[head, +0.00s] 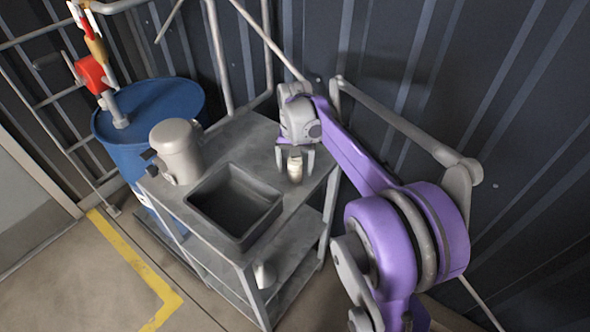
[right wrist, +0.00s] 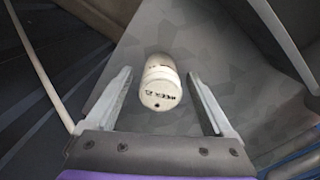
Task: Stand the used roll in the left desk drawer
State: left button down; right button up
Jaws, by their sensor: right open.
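A small off-white cylinder (head: 295,168) stands on the grey metal cart top near its right back corner. In the right wrist view the cylinder (right wrist: 160,84) shows dark lettering on its side and a small dark spot on its near end. I cannot tell whether it is the used roll. My right gripper (head: 295,160) points down over it, open. Its two fingers (right wrist: 160,92) lie on either side of the cylinder, with a gap on each side. No desk or drawer shows. My left gripper is not in view.
The cart top (head: 250,137) also holds a dark open bin (head: 233,205) and a grey canister (head: 177,150). A white object (head: 264,275) sits on a lower shelf. A blue drum (head: 150,110) with a red-handled pump stands at left. A corrugated wall closes the back.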

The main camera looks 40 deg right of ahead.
jog(key=shift+f, duration=0.6)
grip_shut()
